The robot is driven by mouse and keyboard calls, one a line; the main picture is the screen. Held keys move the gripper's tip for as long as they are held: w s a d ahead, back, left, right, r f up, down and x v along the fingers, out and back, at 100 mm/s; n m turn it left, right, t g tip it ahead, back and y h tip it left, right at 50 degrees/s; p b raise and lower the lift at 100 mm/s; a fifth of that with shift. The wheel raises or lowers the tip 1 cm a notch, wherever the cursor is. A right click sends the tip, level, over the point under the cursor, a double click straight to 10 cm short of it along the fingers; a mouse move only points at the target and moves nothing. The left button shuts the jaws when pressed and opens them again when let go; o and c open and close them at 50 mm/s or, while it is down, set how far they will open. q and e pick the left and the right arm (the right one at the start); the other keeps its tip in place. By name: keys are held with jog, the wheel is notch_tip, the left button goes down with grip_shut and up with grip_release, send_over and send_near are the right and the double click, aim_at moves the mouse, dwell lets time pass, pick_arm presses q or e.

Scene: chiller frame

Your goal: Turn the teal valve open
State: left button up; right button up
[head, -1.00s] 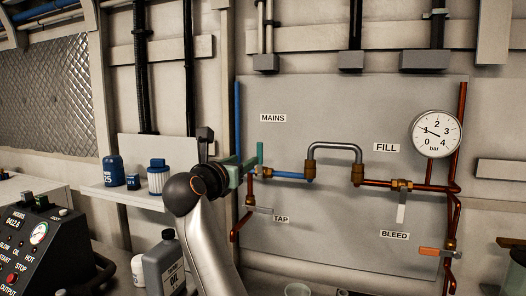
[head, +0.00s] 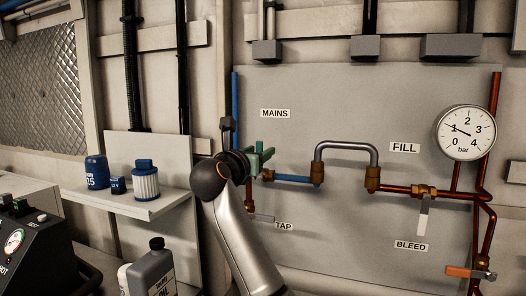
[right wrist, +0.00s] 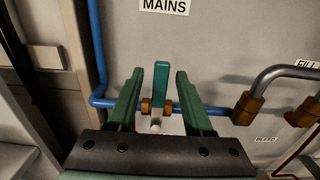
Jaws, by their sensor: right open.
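The teal valve lever stands upright on the horizontal blue pipe below the MAINS label; it shows clearly in the right wrist view (right wrist: 161,84). It points up, across the pipe, with a brass fitting (right wrist: 146,106) at its base. In the head view the lever (head: 259,146) is partly hidden by my right gripper (head: 262,157). The green fingers of my right gripper (right wrist: 159,73) are open, one on each side of the lever, with a gap to it on both sides. My left gripper is in neither view.
A bent grey pipe (head: 347,147) runs right of the valve toward the FILL label (head: 404,147). A white-handled bleed valve (head: 423,215) and a gauge (head: 466,133) are farther right. A shelf (head: 130,203) with blue containers is at left. A grey oil bottle (head: 155,270) stands low, near my arm.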

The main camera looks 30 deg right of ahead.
jog(key=shift+w+d, duration=0.2)
jog(key=shift+d, duration=0.05)
grip_shut()
dwell(0.4)
dwell(1.0)
